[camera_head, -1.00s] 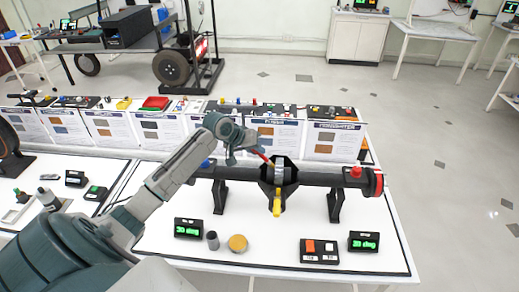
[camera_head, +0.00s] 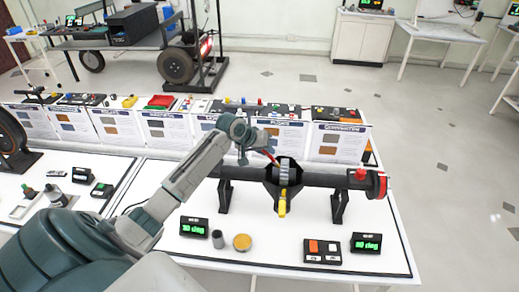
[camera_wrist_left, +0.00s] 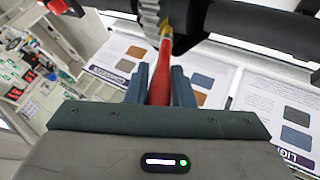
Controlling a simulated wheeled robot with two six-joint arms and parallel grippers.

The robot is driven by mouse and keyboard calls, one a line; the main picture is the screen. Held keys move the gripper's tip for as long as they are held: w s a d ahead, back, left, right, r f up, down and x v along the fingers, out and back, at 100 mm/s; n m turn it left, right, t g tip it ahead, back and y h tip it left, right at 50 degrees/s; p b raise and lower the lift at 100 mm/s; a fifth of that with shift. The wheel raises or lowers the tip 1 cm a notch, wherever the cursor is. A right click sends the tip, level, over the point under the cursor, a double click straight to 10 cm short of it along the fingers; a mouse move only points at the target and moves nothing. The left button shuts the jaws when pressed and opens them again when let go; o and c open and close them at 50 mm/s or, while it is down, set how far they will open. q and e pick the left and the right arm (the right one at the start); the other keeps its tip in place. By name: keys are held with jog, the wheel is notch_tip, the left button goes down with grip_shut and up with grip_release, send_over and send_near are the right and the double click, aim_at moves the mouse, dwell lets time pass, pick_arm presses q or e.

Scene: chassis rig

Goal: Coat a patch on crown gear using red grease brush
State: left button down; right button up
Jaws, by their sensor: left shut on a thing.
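My left gripper (camera_head: 246,155) is shut on the red grease brush (camera_head: 268,156), which reaches toward the axle housing. In the left wrist view the red brush handle (camera_wrist_left: 160,80) lies between the two fingers, and its yellowish tip (camera_wrist_left: 166,32) is at the toothed grey crown gear (camera_wrist_left: 150,18); I cannot tell if it touches. The crown gear (camera_head: 284,172) sits in the open middle of the black axle housing (camera_head: 328,180), with a yellow part (camera_head: 282,205) below it. My right gripper does not show.
A round tan-topped tin (camera_head: 242,242) and a dark cylinder (camera_head: 218,239) stand on the white table in front. Displays (camera_head: 194,227) (camera_head: 366,243) and a button box (camera_head: 322,252) are nearby. Printed boards (camera_head: 338,142) line the back.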

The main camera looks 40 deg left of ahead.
pick_arm(q)
jog(key=shift+w+d+r+p, duration=0.15)
jog(key=shift+w+d, duration=0.25)
jog(key=shift+d, duration=0.35)
jog(key=shift+w+d+r+p, duration=0.15)
jog(key=shift+w+d, duration=0.2)
jog(key=shift+d, duration=0.4)
jog(key=shift+a, duration=0.1)
jog(key=shift+s+a+f, duration=0.1)
jog(key=shift+s+a, duration=0.15)
jog(key=shift+a, duration=0.6)
jog(key=shift+s+a, duration=0.6)
jog(key=shift+a, duration=0.25)
jog(key=shift+s+a+r, duration=0.2)
jog(key=shift+s+a, duration=0.05)
jog(key=shift+a, duration=0.25)
notch_tip(320, 180, up, 6)
jog(key=shift+f, duration=0.1)
